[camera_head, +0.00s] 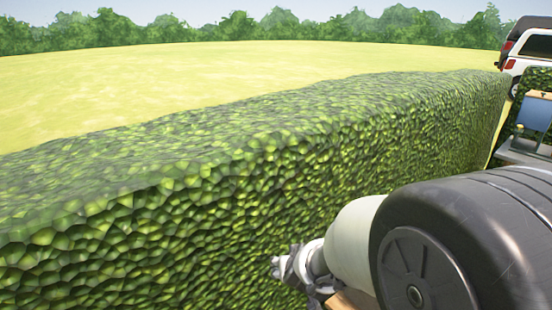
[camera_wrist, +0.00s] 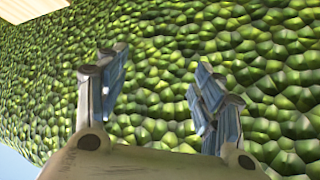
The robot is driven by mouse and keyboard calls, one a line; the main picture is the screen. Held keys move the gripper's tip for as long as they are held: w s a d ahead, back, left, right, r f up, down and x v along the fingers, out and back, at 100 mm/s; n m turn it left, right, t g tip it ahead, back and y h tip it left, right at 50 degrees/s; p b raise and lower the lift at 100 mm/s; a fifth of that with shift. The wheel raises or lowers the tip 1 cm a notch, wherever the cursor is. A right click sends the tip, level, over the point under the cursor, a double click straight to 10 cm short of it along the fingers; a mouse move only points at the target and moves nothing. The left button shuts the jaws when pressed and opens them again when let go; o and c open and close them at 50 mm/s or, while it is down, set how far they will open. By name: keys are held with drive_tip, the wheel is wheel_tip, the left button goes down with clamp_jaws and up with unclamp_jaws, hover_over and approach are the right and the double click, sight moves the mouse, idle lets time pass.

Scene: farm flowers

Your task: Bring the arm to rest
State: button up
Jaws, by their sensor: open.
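My arm fills the lower right of the head view, its large dark joint close to the camera. My gripper (camera_head: 292,268) shows in part beyond the arm, in front of the hedge (camera_head: 250,160). In the wrist view my gripper (camera_wrist: 158,92) has its two fingers spread wide apart, with nothing between them. Green hedge leaves (camera_wrist: 155,50) fill the background behind the fingers. I cannot tell how far the fingertips are from the hedge.
A long hedge runs beside me. Beyond it lies an open grass field (camera_head: 200,75) with trees (camera_head: 240,28) behind. A white vehicle (camera_head: 530,50) and a blue item (camera_head: 536,113) are at the right. A pale wooden surface (camera_wrist: 28,8) shows at the wrist view's top left.

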drive_tip(key=s+d+r+g+y, duration=0.1)
drive_tip(key=s+d+r+g, duration=0.15)
drive_tip(key=s+r, duration=0.95)
drive_tip(key=s+d+h, duration=0.1)
drive_tip(key=s+d, duration=0.2)
drive_tip(key=s, duration=0.5)
drive_tip(key=s+d+m+g, duration=0.1)
drive_tip(key=s+d, duration=0.3)
drive_tip(key=s, duration=0.5)
drive_tip(key=shift+f+h, duration=0.3)
drive_tip(key=shift+h, duration=0.1)
drive_tip(key=shift+s+d+f+g, duration=0.1)
drive_tip(key=shift+s+d+g, duration=0.1)
drive_tip(key=shift+s+g, duration=0.2)
drive_tip(key=shift+c, duration=0.3)
